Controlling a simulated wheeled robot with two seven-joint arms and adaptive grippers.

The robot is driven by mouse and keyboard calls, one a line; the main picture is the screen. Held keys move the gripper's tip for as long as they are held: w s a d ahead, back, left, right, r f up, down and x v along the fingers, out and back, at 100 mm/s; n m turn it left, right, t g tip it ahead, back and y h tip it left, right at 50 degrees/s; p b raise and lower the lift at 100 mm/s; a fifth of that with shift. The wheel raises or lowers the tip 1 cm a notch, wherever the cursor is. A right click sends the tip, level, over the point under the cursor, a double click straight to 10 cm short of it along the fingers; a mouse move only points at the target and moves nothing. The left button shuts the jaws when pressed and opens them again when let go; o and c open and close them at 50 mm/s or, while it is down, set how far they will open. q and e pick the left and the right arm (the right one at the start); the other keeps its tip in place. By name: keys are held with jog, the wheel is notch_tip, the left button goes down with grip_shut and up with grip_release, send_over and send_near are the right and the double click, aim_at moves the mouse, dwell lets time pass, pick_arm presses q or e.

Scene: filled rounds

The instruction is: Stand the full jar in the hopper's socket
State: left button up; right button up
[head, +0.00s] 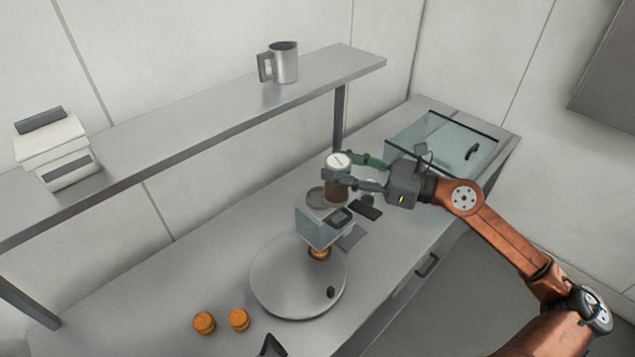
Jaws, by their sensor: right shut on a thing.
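The jar (338,190) has a brown body and a pale round top. It is upright, held between the fingers of my right gripper (345,172), which reaches in from the right. The hopper (318,228) is a clear, boxy body with a grey top. A round socket (316,196) shows on that top, just left of and below the jar in the picture. The jar's lower end is close to the hopper's top; I cannot tell whether they touch.
A round steel plate (285,285) lies in front of the hopper, with an orange piece (319,253) between them. Two orange pots (204,322) (239,319) stand at front left. A glass-topped case (440,138) is at back right.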

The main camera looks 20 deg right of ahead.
pick_arm(q)
jog(key=r+p, duration=0.3)
jog(key=w+r+p, duration=0.1)
jog(key=shift+a+r+p, duration=0.1)
jog(key=shift+r+p, duration=0.2)
jog(key=shift+r, duration=0.1)
pick_arm(e)
jog(key=w+d+f, duration=0.1)
jog(key=w+f, duration=1.1)
jog(key=shift+d, duration=0.25)
jog(key=shift+f, duration=0.15)
jog(key=shift+f, duration=0.1)
pick_arm(q)
jog(key=shift+f, duration=0.1)
pick_arm(e)
jog(key=o, duration=1.3)
